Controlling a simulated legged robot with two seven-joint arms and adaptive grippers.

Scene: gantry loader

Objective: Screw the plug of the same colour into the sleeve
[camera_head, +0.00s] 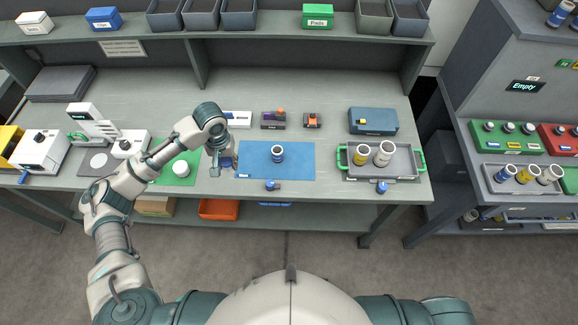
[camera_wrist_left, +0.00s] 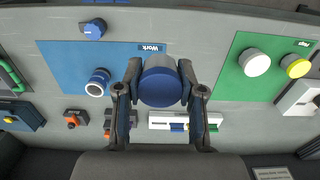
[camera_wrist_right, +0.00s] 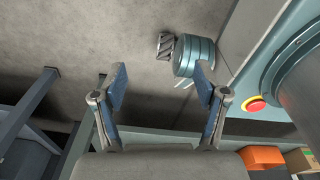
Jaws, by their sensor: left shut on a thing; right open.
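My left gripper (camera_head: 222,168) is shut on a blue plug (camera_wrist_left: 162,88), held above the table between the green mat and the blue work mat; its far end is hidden. A sleeve (camera_head: 278,154) with blue and white bands stands upright on the blue mat (camera_head: 300,171), apart from the gripper; it also shows in the left wrist view (camera_wrist_left: 97,82). Another blue plug (camera_head: 272,185) lies at the front edge of the mat. My right gripper (camera_wrist_right: 161,85) is open and empty over the floor, outside the head view.
A grey tray (camera_head: 400,176) with green handles holds a yellow-banded and a white sleeve; a blue piece (camera_head: 382,187) sits before it. The green mat (camera_head: 188,157) bears a white cylinder (camera_head: 181,169). Small devices and a blue-grey box (camera_head: 373,121) stand behind the work mat.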

